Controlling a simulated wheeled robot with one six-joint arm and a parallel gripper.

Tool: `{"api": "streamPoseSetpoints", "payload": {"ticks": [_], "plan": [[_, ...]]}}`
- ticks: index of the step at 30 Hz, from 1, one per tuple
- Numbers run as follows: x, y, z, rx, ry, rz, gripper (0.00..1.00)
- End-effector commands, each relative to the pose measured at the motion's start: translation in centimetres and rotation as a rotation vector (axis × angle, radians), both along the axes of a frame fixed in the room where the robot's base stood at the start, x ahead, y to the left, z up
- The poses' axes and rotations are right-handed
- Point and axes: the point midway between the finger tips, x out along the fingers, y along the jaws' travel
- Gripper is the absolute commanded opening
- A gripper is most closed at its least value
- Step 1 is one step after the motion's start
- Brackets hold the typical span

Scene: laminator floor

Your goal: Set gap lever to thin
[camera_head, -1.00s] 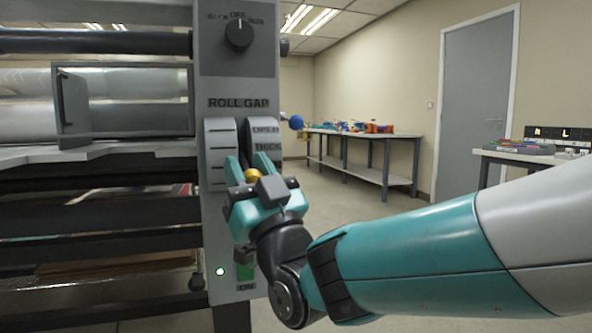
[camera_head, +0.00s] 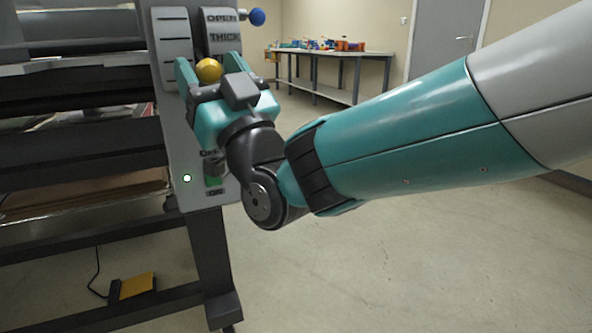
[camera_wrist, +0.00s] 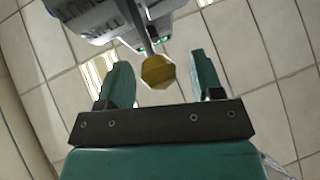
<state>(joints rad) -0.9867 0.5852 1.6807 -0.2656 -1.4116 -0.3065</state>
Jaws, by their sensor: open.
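The roll gap panel (camera_head: 172,75) of the laminator shows at the upper left in the head view, with the words OPEN and THICK on its scale (camera_head: 222,30). A yellow ball knob (camera_head: 208,70) sits in front of the lower scale; it hides any label below THICK. My gripper (camera_head: 206,76) is open, with its teal fingers to either side of the knob as seen from the head. In the wrist view the yellow knob (camera_wrist: 158,71) on its lever lies between and beyond the open fingers (camera_wrist: 160,85). I cannot tell whether either finger touches it.
A blue ball knob (camera_head: 257,16) sticks out right of the panel. A yellow foot pedal (camera_head: 135,286) lies on the floor. A bench (camera_head: 340,55) stands at the back; the floor between is clear.

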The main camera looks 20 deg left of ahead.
Motion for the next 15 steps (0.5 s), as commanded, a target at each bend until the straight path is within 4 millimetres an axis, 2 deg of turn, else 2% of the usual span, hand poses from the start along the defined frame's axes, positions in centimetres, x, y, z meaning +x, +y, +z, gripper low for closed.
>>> {"api": "streamPoseSetpoints", "payload": {"ticks": [1,15], "plan": [[-0.3,-0.6,-1.5,0.001,0.0,-0.001,0.6],[-3.0,-5.2,-6.2,0.0,0.0,0.0,0.6]]}}
